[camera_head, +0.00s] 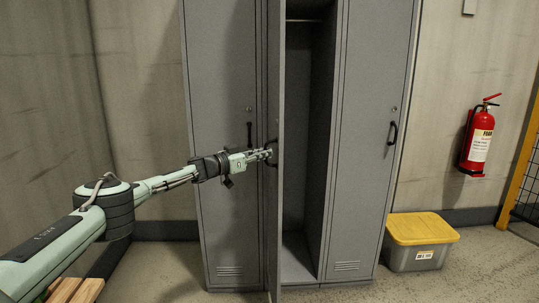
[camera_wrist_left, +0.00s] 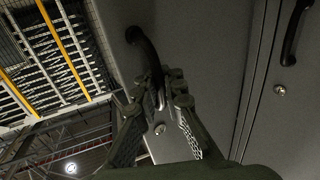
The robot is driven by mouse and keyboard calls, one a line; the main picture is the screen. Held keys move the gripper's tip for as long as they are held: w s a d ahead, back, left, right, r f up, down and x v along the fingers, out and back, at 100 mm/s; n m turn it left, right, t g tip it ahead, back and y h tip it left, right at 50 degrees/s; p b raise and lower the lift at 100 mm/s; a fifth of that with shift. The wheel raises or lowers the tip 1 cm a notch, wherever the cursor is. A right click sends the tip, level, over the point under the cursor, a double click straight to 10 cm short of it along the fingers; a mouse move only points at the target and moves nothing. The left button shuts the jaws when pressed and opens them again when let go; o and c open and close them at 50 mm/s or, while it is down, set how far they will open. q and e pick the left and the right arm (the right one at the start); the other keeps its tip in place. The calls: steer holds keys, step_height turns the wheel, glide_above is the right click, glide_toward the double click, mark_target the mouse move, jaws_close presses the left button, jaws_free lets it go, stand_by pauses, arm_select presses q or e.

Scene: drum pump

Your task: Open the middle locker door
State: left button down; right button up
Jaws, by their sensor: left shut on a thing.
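The grey middle locker door (camera_head: 275,75) stands swung wide out and shows nearly edge-on in the head view. The middle compartment (camera_head: 307,130) behind it is exposed and looks empty, with a rail near its top. My left gripper (camera_head: 268,154) is at the outer face of this door, shut on its black handle. In the left wrist view the fingers (camera_wrist_left: 165,90) close around the lower part of the curved handle (camera_wrist_left: 143,48), with a round lock just below. The door's outer face is mostly hidden in the head view. My right gripper is not in view.
The left locker door (camera_head: 222,90) and right locker door (camera_head: 370,110) are closed. A grey bin with a yellow lid (camera_head: 422,228) stands on the floor at the right. A red fire extinguisher (camera_head: 480,138) hangs on the wall. Floor before the lockers looks clear.

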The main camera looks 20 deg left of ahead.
arm_select(q)
steer(key=shift+d+f, duration=0.1)
steer(key=shift+d, duration=0.1)
steer(key=c, duration=1.7)
jaws_free()
steer(key=shift+s, duration=0.1)
steer(key=shift+o, duration=0.4)
steer(key=shift+a, duration=0.1)
steer(key=v, duration=1.2)
steer(key=shift+a, duration=0.1)
